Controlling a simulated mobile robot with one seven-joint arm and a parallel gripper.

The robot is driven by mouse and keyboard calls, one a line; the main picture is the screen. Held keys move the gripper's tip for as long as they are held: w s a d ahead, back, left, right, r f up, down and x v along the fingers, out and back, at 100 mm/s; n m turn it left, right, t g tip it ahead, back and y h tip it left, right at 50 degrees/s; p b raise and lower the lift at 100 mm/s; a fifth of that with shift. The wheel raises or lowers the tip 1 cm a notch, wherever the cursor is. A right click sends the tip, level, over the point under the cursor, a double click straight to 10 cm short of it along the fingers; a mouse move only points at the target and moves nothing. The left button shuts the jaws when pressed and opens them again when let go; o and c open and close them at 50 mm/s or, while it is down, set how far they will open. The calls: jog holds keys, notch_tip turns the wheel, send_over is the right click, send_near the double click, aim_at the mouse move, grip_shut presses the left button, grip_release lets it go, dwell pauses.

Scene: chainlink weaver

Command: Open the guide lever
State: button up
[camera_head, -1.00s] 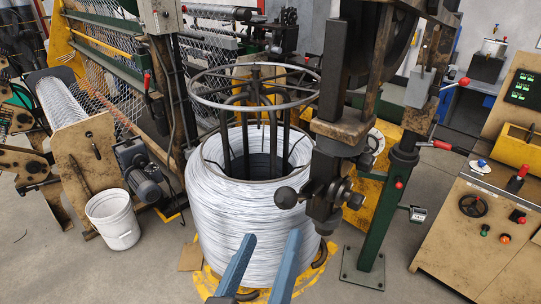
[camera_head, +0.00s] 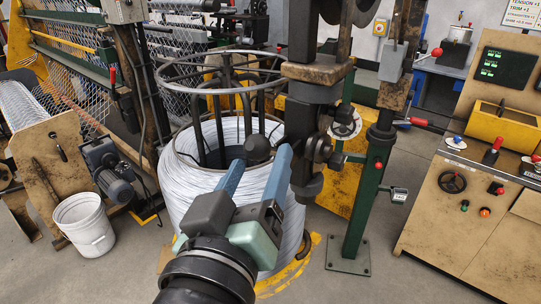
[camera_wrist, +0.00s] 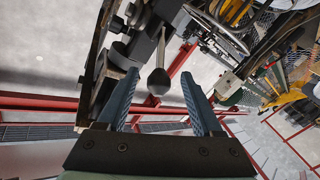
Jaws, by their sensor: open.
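A lever with a dark ball knob (camera_head: 258,148), which I take to be the guide lever, sticks out from the dark column of the machine over the wire coil. My gripper (camera_head: 259,160) is open, its two blue fingers pointing at the machine. The knob shows between the fingertips. In the wrist view, the knob (camera_wrist: 159,82) sits between the open fingers (camera_wrist: 158,76), with a gap to each one. Its thin rod (camera_wrist: 161,50) leads up from it to the machine. I cannot tell whether a finger touches it.
A green post (camera_head: 362,215) stands to the right, beside the control cabinet (camera_head: 455,228). A white bucket (camera_head: 85,225) is on the floor at left.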

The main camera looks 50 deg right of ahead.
aim_at(273, 151)
jog(key=p+x, duration=0.2)
jog(key=x, duration=0.5)
jog(key=shift+d+p, duration=0.2)
jog(key=shift+p, duration=0.15)
jog(key=shift+w, duration=0.1)
grip_shut()
dwell(0.9)
